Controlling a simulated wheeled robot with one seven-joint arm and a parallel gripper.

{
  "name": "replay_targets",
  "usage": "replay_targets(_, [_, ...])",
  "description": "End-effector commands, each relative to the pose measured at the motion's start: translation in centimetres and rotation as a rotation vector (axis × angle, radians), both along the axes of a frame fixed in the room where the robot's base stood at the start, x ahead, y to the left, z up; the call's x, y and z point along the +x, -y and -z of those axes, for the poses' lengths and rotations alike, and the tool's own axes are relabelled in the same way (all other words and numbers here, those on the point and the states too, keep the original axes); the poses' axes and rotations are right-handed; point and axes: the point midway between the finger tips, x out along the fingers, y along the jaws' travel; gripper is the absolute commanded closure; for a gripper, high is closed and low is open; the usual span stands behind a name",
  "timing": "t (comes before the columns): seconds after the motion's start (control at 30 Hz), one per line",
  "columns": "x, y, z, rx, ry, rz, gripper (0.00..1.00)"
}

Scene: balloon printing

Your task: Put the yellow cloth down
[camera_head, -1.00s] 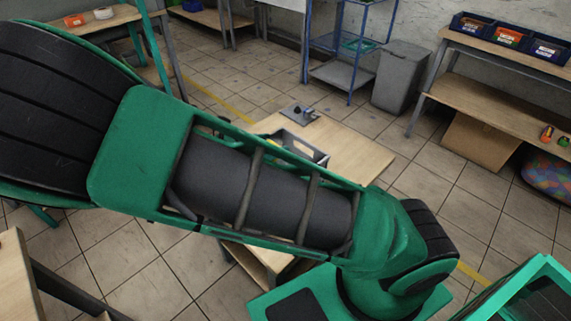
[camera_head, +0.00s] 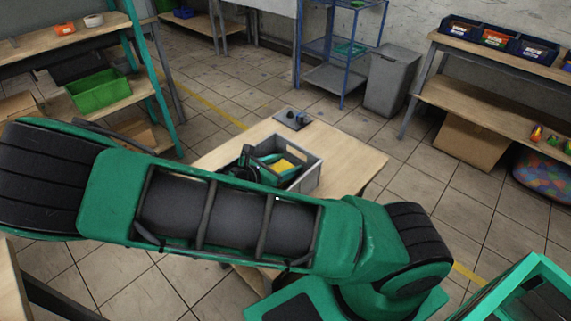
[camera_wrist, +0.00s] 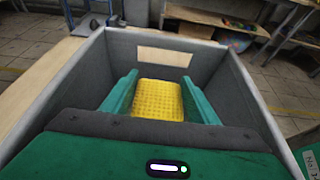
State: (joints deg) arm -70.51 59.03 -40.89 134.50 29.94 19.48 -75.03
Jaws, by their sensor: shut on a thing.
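The yellow cloth (camera_wrist: 157,99) is between the two green fingers of my gripper (camera_wrist: 157,92) in the wrist view. It looks folded and has a waffle texture. My gripper is shut on it, inside the walls of a grey box (camera_wrist: 75,85). Whether the cloth touches the box floor is hard to tell. In the head view the cloth (camera_head: 285,165) shows as a small yellow patch in the grey box (camera_head: 308,176), beside my gripper (camera_head: 266,163). My arm hides part of the box.
The box stands on a light wooden table (camera_head: 350,165). A small dark device (camera_head: 293,118) sits at the table's far edge. A blue shelf rack (camera_head: 340,75) and a grey bin (camera_head: 393,78) stand behind. A green crate (camera_head: 98,92) is on the left shelf.

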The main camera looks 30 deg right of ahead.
Motion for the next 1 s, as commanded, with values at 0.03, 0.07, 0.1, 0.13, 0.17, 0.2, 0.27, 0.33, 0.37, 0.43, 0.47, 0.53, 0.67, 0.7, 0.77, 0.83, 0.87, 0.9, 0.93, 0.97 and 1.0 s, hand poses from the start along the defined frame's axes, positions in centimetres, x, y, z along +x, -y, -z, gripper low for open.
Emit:
replay_targets(0.03, [0.0, 0.0, 0.0, 0.0, 0.0, 0.0, 0.67])
replay_targets(0.07, [0.0, 0.0, 0.0, 0.0, 0.0, 0.0, 0.67])
replay_targets(0.1, [0.0, 0.0, 0.0, 0.0, 0.0, 0.0, 0.67])
replay_targets(0.13, [0.0, 0.0, 0.0, 0.0, 0.0, 0.0, 0.67])
replay_targets(0.17, [0.0, 0.0, 0.0, 0.0, 0.0, 0.0, 0.67])
replay_targets(0.2, [0.0, 0.0, 0.0, 0.0, 0.0, 0.0, 0.67])
replay_targets(0.27, [0.0, 0.0, 0.1, 0.0, 0.0, 0.0, 0.67])
replay_targets(0.33, [0.0, 0.0, 0.3, 0.0, -0.001, 0.001, 0.67])
replay_targets(0.37, [0.0, 0.0, 0.4, 0.0, -0.001, 0.001, 0.67])
replay_targets(0.43, [0.0, 0.0, 0.6, 0.001, -0.002, 0.001, 0.67])
replay_targets(0.47, [0.0, 0.0, 0.7, 0.001, -0.002, 0.001, 0.67])
replay_targets(0.53, [0.0, 0.0, 0.9, 0.0, -0.002, 0.0, 0.67])
replay_targets(0.67, [-0.1, 0.1, 1.3, 0.001, -0.004, 0.002, 0.67])
replay_targets(0.7, [-0.1, 0.1, 1.4, 0.0, -0.005, 0.001, 0.67])
replay_targets(0.77, [-0.1, 0.1, 1.5, 0.001, -0.007, 0.002, 0.67])
replay_targets(0.83, [-0.2, 0.1, 1.6, 0.001, -0.01, 0.003, 0.32])
replay_targets(0.87, [-0.2, 0.2, 1.6, 0.001, -0.01, 0.002, 0.27])
replay_targets(0.9, [-0.2, 0.2, 1.6, 0.001, -0.012, 0.003, 0.27])
replay_targets(0.93, [-0.2, 0.2, 1.7, 0.001, -0.012, 0.003, 0.27])
replay_targets(0.97, [-0.3, 0.2, 1.7, 0.001, -0.012, 0.003, 0.27])
replay_targets(1.0, [-0.3, 0.2, 1.7, 0.001, -0.012, 0.004, 0.27])
